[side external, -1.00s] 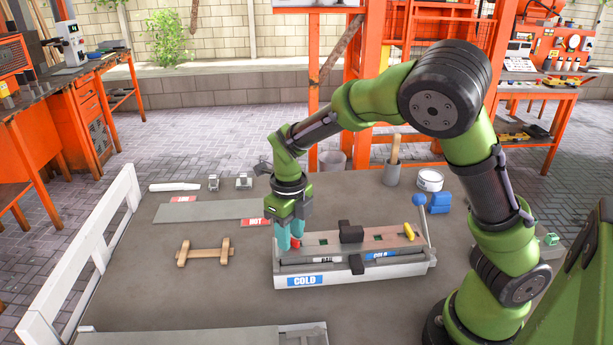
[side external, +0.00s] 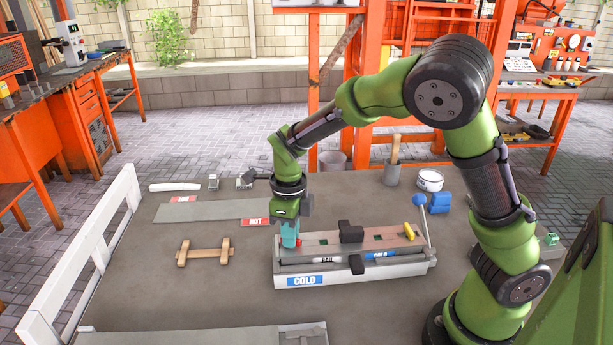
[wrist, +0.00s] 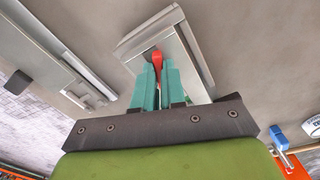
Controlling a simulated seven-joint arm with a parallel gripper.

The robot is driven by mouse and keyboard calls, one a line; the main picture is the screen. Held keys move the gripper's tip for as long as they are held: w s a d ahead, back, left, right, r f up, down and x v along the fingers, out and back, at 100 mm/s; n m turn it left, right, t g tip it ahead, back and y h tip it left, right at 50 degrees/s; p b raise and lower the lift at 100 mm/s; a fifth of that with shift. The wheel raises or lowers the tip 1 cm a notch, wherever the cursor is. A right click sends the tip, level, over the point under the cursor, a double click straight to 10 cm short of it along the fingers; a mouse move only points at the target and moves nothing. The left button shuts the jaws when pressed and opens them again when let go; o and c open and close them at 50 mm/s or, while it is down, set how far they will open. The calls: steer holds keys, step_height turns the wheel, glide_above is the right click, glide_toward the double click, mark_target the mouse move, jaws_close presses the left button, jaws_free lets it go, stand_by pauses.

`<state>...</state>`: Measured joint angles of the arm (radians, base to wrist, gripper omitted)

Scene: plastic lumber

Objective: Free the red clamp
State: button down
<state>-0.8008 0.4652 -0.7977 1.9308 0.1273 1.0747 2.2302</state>
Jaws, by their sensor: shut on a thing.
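The red clamp (side external: 298,242) sits at the left end of the long cold fixture (side external: 350,281), which has a white front and a blue COLD label. In the side view only a small red part shows beside my gripper (side external: 289,241). In the wrist view the red clamp (wrist: 157,62) stands between the teal fingers of my gripper (wrist: 157,85), which are shut on it. My gripper points down over the fixture's left end. The fingers hide the clamp's lower part.
A black block (side external: 351,232) and a yellow clamp (side external: 409,231) are on the fixture. A blue-knobbed lever (side external: 419,200) rises at its right end. A wooden piece (side external: 204,252) lies to the left, with bare table around it. A white rail (side external: 90,255) lines the table's left side.

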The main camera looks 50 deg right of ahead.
steer(key=shift+n, duration=0.3)
steer(key=n, duration=0.4)
steer(key=c, duration=1.1)
jaws_free()
steer(key=shift+o, duration=0.2)
steer(key=shift+r, duration=3.55)
